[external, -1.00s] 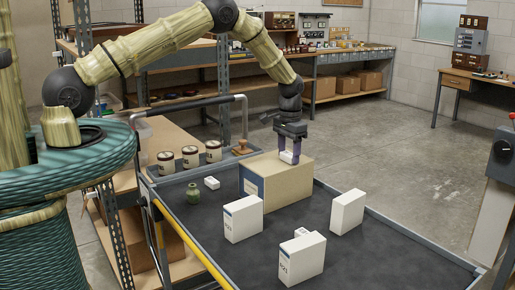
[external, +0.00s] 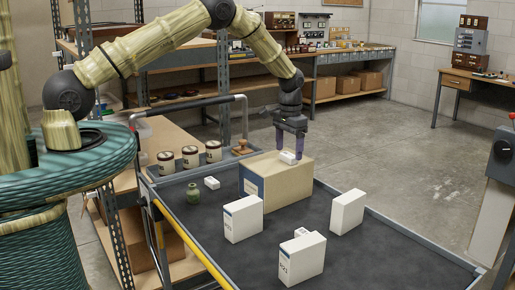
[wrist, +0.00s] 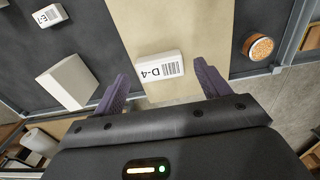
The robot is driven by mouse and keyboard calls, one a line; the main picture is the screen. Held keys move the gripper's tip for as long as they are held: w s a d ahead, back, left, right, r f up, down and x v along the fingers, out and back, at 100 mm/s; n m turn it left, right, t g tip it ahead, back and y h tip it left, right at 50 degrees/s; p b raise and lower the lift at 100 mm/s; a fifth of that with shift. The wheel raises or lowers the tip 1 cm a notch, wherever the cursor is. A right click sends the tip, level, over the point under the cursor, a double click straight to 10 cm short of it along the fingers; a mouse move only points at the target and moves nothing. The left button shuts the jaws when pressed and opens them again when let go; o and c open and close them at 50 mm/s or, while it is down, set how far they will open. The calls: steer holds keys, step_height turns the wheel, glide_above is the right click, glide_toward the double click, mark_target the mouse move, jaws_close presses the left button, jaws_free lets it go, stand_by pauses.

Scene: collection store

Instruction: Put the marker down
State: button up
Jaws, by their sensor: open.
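The marker, a small white block labelled D-4 (wrist: 160,66), lies on top of the cardboard box (wrist: 208,28). In the wrist view the fingers of my gripper (wrist: 161,72) stand to either side of the marker, with visible gaps. The marker's label faces up in that view.
Several white boxes stand on the dark cart top, one here (external: 302,257). Dark surface is free at right.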

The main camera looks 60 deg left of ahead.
mark_target(287, 155)
step_height(287, 155, up, 10)
steer(key=b, duration=0.3)
steer(key=shift+r, duration=0.2)
steer(key=shift+s, duration=0.1)
steer(key=s+a+r+t, duration=0.1)
steer(key=s+r, duration=0.1)
steer(key=s, duration=1.3)
steer(key=s+a+r+t, duration=0.1)
steer(key=s+a+r, duration=0.1)
steer(key=s, duration=1.3)
steer(key=shift+s+r+t, duration=0.3)
steer(key=shift+r, duration=0.1)
steer(key=shift+o, duration=0.6)
